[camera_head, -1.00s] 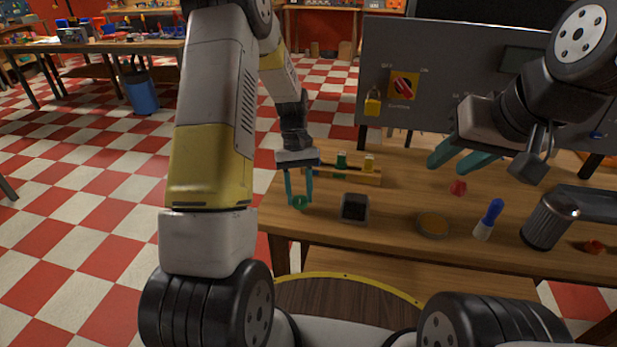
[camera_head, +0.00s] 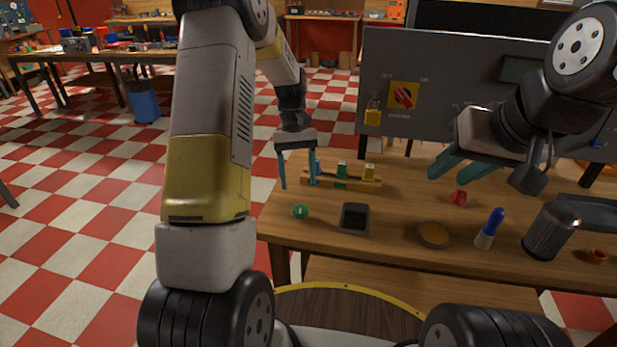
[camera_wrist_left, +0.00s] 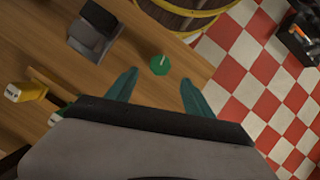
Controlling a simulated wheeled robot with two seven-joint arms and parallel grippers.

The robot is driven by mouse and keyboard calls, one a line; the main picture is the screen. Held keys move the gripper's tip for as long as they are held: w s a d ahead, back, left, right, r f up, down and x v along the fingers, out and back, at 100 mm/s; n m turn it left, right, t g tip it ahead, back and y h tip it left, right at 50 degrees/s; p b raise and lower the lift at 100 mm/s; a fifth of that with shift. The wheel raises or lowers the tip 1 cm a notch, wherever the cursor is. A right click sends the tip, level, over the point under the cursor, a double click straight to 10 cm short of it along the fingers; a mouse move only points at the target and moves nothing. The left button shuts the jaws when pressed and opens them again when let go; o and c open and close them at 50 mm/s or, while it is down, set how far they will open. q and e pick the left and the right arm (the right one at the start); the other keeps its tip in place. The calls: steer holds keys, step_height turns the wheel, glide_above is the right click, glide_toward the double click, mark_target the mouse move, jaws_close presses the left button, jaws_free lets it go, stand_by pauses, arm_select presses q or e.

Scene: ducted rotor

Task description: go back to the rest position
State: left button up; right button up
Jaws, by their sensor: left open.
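My left gripper (camera_head: 298,168) hangs fingers down above the left part of the wooden table, open and empty. In the left wrist view its two teal fingers (camera_wrist_left: 158,90) are spread apart. A green round piece (camera_head: 300,211) lies on the table below and in front of it; it also shows in the left wrist view (camera_wrist_left: 160,64), just beyond the fingertips with nothing gripping it. My right gripper (camera_head: 457,170) is over the right side of the table, its teal fingers seen from the side and pointing left; I see no object between them.
A dark box (camera_head: 354,218), a round dish (camera_head: 433,235), a red piece (camera_head: 459,198), a blue-handled tool (camera_head: 491,228) and a dark cylinder (camera_head: 550,232) stand on the table. A grey panel (camera_head: 440,80) rises behind.

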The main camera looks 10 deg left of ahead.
arm_select(q)
steer(key=shift+w+r, duration=0.1)
steer(key=shift+r, duration=0.2)
steer(key=shift+r, duration=0.1)
steer(key=s+r+m+t, duration=0.2)
steer(key=s+r+t, duration=0.35)
steer(key=r, duration=0.85)
steer(key=s+d+r+m+t, duration=0.1)
steer(key=s+r+t, duration=0.4)
steer(key=s, duration=1)
steer(key=shift+s+d+r+m+h, duration=0.15)
steer(key=shift+s+r+m+h, duration=0.25)
steer(key=shift+m, duration=0.5)
